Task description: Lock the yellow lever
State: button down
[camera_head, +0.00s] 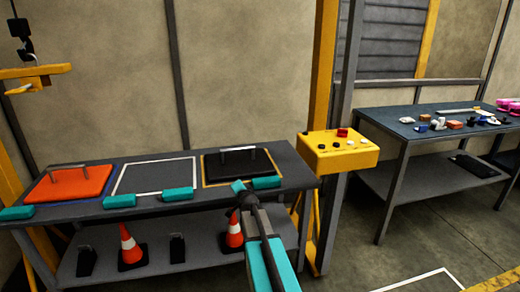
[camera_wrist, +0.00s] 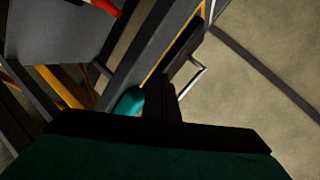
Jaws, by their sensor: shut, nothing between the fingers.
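I cannot make out a yellow lever in either view. My gripper (camera_head: 243,193) is at the front edge of the grey bench, by the right-hand black plate, and holds nothing. In the wrist view its closed fingers (camera_wrist: 161,95) point toward the bench edge. The black plate (camera_head: 226,168) has a metal handle, which also shows in the wrist view (camera_wrist: 197,78). A teal block (camera_head: 267,182) lies on the bench edge just right of my gripper. A teal rounded piece (camera_wrist: 127,102) shows beside the fingers in the wrist view, partly hidden by them.
An orange plate (camera_head: 62,184) with a handle is at the bench's left, and an empty white-outlined square (camera_head: 155,178) is in the middle. A yellow button box (camera_head: 340,160) is by the post. A cluttered table (camera_head: 388,118) stands right. Traffic cones (camera_head: 130,246) are on the lower shelf.

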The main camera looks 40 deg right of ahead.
jog(key=s+a+f+n+g+y, duration=0.25)
jog(key=s+a+f, duration=0.35)
jog(key=a+f, duration=0.35)
jog(key=s+a+f+n+g+y, duration=0.1)
jog(key=s+a+f+n+g, duration=0.25)
jog(key=s+a+f, duration=0.6)
jog(key=s+a+f+n+g+y, duration=0.25)
jog(key=a+f, duration=0.45)
jog(key=f, duration=0.5)
jog(key=s+a+f+n+g, duration=0.3)
jog(key=s+a, duration=0.1)
jog(key=s, duration=0.7)
jog(key=s+a+f+n+g, duration=0.3)
jog(key=s, duration=0.9)
jog(key=s+a+f+n+g, duration=0.3)
jog(key=s+a, duration=0.1)
jog(key=s, duration=0.7)
jog(key=shift+s+a+h, duration=0.25)
jog(key=shift+a+h, duration=0.05)
jog(key=shift+s+f, duration=0.1)
